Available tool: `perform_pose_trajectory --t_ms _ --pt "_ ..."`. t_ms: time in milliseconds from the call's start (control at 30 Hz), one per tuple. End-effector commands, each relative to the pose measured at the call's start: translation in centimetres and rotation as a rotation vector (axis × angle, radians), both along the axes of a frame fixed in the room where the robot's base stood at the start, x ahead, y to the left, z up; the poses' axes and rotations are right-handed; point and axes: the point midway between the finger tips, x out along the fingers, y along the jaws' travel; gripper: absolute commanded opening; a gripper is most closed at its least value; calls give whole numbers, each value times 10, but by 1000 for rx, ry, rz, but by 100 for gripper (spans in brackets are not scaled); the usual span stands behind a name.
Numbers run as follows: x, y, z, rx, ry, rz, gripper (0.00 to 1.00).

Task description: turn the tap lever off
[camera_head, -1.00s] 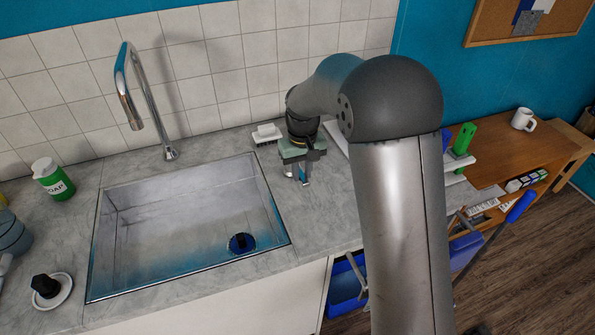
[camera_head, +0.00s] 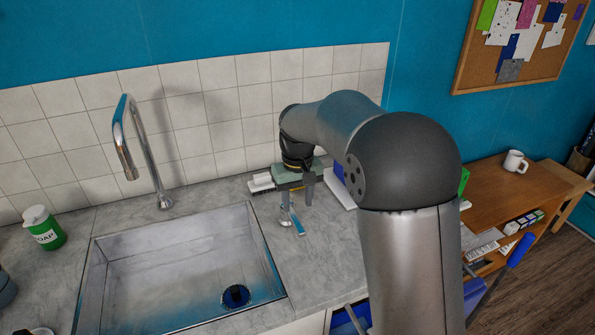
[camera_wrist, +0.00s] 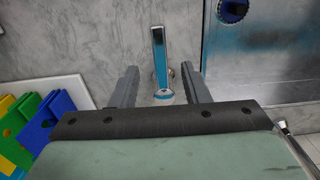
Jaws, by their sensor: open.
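The chrome tap lever (camera_head: 296,223) stands on the counter to the right of the sink, below my gripper (camera_head: 294,200). In the wrist view the lever (camera_wrist: 159,57) points away from my gripper (camera_wrist: 160,86), and its round base shows between the two fingers. The fingers are apart, one on each side of the lever, with gaps; I cannot tell whether either touches it. The chrome tap spout (camera_head: 133,150) rises behind the sink and arches over it. No water stream shows under its mouth.
The steel sink (camera_head: 85,290) with a blue-rimmed drain (camera_head: 235,296) lies left of the lever. A soap bottle (camera_head: 43,229) stands at the far left. A white block (camera_head: 262,182) is behind my gripper. Colored pieces (camera_wrist: 35,130) and a pale tray (camera_wrist: 75,88) lie nearby.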

Motion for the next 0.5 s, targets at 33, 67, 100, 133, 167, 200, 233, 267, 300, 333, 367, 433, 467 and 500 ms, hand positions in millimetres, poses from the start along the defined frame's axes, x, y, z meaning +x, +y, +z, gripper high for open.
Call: perform_pose_trajectory --t_ms 33,67,100,133,167,200,233,267,300,333,367,433,467,500 --pt "1 0 13 2 -6 0 42" --pt "1 0 20 1 -6 0 42" --pt "1 0 30 1 -6 0 42" --pt "1 0 38 1 -5 0 42" --pt "1 0 45 1 -5 0 42" --pt "1 0 54 1 -5 0 42" --pt "1 0 61 1 -5 0 42" --pt "1 0 67 0 -4 0 42" --pt "1 0 74 0 -4 0 42" --pt "0 0 79 0 -3 0 42" --pt "1 0 83 0 -3 1 42" --pt "0 0 92 0 -1 1 42" --pt "1 0 95 1 -2 1 42" --pt "0 0 98 1 -2 1 42"
